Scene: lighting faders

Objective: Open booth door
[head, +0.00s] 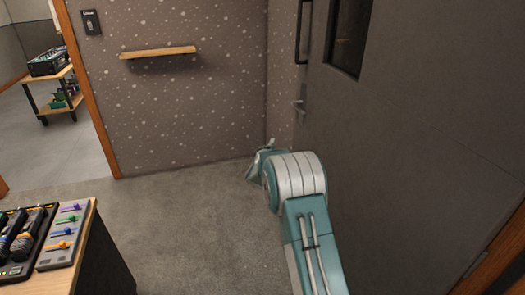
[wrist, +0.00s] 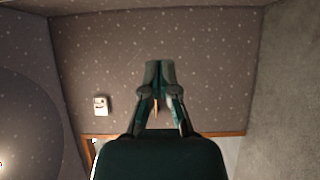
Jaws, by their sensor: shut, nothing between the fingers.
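The booth door (head: 420,120) is a large dark grey panel filling the right of the head view, with a dark window (head: 350,35) near its top. A metal lever handle (head: 299,104) sits near its left edge, below a black vertical bar (head: 302,32). I cannot tell whether the door is fully closed. My gripper (head: 256,162) is low and left of the lever, apart from it, partly hidden by my own wrist. In the wrist view my gripper (wrist: 160,72) has its fingers together and empty, facing a speckled wall; neither door nor lever is recognisable there.
A mixing desk (head: 60,235) with coloured faders stands at lower left. A wooden shelf (head: 158,52) is on the speckled wall (head: 190,110). A cart (head: 52,85) shows beyond an opening on the left. The carpet (head: 190,230) between desk and door is clear.

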